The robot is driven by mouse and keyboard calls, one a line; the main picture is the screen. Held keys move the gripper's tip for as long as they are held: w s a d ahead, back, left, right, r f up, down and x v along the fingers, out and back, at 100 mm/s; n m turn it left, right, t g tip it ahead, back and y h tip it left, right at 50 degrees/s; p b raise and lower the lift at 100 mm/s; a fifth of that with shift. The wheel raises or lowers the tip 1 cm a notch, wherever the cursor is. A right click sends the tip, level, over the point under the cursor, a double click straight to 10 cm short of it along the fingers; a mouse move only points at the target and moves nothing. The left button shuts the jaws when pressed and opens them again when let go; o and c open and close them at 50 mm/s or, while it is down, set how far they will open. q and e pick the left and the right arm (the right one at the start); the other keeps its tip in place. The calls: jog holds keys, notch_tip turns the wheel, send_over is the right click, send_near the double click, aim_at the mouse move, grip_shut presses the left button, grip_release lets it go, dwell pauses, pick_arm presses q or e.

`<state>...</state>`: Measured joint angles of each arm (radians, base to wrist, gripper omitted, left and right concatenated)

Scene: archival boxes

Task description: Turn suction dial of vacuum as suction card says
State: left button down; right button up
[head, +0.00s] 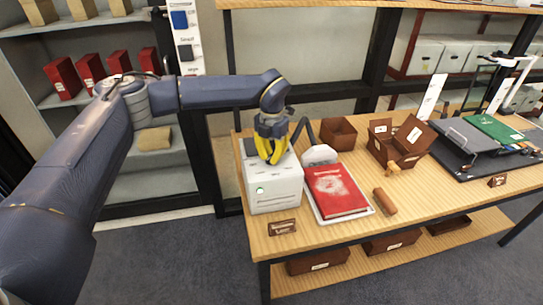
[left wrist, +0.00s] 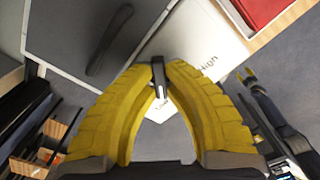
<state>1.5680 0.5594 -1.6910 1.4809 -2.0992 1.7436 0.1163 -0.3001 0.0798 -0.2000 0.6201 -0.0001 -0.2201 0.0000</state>
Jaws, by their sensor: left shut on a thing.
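The vacuum (head: 273,195) is a white box with a green spot on its front, at the left end of the wooden table. My left gripper (head: 270,155) points down at its top. In the left wrist view, the yellow fingertips (left wrist: 158,75) are shut on a small dark dial (left wrist: 159,68), mostly hidden by them. The word "High" shows printed on the top beside it. A small brown card (head: 282,227) stands in front of the vacuum; its text is too small to read.
A red book (head: 338,189) lies on a white tray right of the vacuum, with a pale grey nozzle (head: 319,155) behind. Brown boxes (head: 400,142), a brown roller (head: 384,202) and a dark board (head: 465,140) stand further right. The table's front edge is mostly clear.

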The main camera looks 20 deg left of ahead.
aim_at(271, 156)
pick_arm(q)
jog(key=c, duration=1.5)
grip_release()
jog(key=shift+o, duration=0.2)
jog(key=shift+r, duration=0.1)
notch_tip(271, 156, up, 12)
